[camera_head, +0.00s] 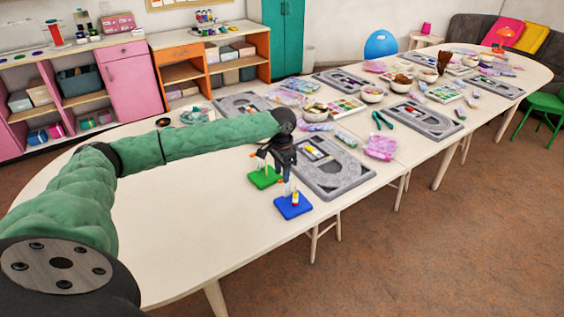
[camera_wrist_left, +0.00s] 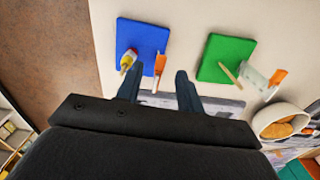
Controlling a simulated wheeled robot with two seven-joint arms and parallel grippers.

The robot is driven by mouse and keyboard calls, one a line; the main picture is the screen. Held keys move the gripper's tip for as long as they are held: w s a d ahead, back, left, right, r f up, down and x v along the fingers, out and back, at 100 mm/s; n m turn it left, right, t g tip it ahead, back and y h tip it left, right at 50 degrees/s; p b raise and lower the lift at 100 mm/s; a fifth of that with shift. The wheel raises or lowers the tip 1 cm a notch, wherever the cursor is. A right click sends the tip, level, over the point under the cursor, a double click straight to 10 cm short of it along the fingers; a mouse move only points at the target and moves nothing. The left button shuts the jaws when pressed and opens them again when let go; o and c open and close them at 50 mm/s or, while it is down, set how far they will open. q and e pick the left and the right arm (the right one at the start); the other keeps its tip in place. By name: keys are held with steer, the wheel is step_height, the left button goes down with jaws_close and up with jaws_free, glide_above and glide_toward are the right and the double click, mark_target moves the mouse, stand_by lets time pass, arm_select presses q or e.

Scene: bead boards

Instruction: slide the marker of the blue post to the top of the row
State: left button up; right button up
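The blue post's square base (camera_head: 293,208) lies near the table's front edge, left of a grey bead board. Low on its post sits a small marker with red, white and yellow parts (camera_wrist_left: 128,60). An orange piece (camera_wrist_left: 160,64) stands beside it over the base's edge. The green post's base (camera_head: 262,178) lies behind the blue one, and in the left wrist view (camera_wrist_left: 228,50) it is to the right. My left gripper (camera_wrist_left: 156,80) is open, its fingers apart, with the orange piece showing just beyond the gap. In the head view the gripper hides part of the posts.
A grey bead board (camera_head: 340,178) lies close to the right of the posts. A bowl (camera_wrist_left: 284,122) shows near the green base. More boards, bowls and trays fill the table farther back. The table's left part (camera_head: 170,220) is bare.

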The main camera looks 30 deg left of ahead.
arm_select(q)
steer(key=shift+f, duration=0.75)
arm_select(e)
steer(key=shift+w+f, duration=0.1)
steer(key=shift+f, duration=0.55)
arm_select(q)
steer(key=shift+c, duration=0.3)
jaws_close()
steer(key=shift+f, duration=1.25)
arm_select(e)
steer(key=shift+r, duration=0.1)
arm_select(q)
steer(key=shift+o, duration=0.2)
jaws_free()
